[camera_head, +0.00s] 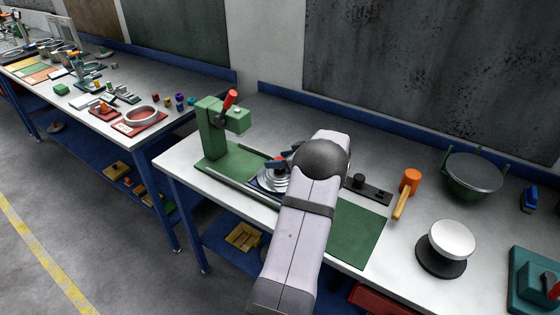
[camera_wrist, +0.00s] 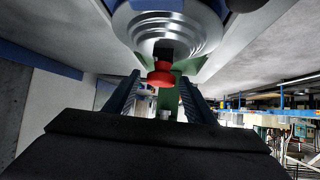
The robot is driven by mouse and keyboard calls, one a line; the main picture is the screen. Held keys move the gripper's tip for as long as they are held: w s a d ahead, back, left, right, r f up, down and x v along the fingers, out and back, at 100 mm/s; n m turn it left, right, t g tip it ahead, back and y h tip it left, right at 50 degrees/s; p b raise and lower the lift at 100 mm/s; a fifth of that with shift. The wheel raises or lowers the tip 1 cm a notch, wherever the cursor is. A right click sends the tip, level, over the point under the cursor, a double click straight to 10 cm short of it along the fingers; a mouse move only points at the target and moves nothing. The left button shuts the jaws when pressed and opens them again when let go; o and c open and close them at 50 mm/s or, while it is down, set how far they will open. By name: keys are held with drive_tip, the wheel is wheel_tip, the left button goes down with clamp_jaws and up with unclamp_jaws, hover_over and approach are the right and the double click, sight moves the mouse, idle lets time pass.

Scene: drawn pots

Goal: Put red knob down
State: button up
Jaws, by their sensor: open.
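A red knob (camera_wrist: 160,77) shows in the wrist view, with a dark part beside it, against a silver stepped round piece (camera_wrist: 165,32). My gripper (camera_wrist: 160,88) is open, with one finger on each side of the knob in the picture; I cannot tell whether either finger touches it. In the head view the silver stepped piece (camera_head: 272,180) sits low on the bench, and my gripper (camera_head: 282,161) is right at it.
A green press (camera_head: 212,135) with a red handle (camera_head: 230,98) stands left of my gripper. To the right are a dark strip (camera_head: 375,191), an orange mallet (camera_head: 410,182), a green pot (camera_head: 472,180) and a white-topped round stand (camera_head: 450,240). A green mat (camera_head: 358,235) lies clear beside my arm.

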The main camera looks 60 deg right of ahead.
drive_tip(key=b+v, duration=0.2)
drive_tip(key=v, duration=1)
drive_tip(key=w+a+r+h, duration=0.2)
drive_tip(key=w+a, duration=0.2)
drive_tip(key=w, duration=0.5)
drive_tip(key=w+a+r+h, duration=0.15)
drive_tip(key=w+a, duration=0.25)
drive_tip(key=w, duration=0.6)
drive_tip(key=w+a+f+g, duration=0.2)
drive_tip(key=a, duration=0.7)
drive_tip(key=s+a+f+g+y, duration=0.1)
drive_tip(key=s+a+f+g, duration=0.2)
drive_tip(key=a, duration=0.6)
drive_tip(key=s+a+f+g+y, duration=0.1)
drive_tip(key=s+a+f, duration=0.25)
drive_tip(key=a, duration=0.45)
drive_tip(key=s+a+f+n+g+y, duration=0.1)
drive_tip(key=s+a+f+g+y, duration=0.1)
drive_tip(key=s+a, duration=0.5)
drive_tip(key=s+a+f+n+g+y, duration=0.1)
drive_tip(key=s+a+f+g, duration=0.2)
drive_tip(key=s+a, duration=0.5)
drive_tip(key=shift+a+f+y, duration=0.35)
drive_tip(key=shift+a+f, duration=0.05)
drive_tip(key=shift+a, duration=0.6)
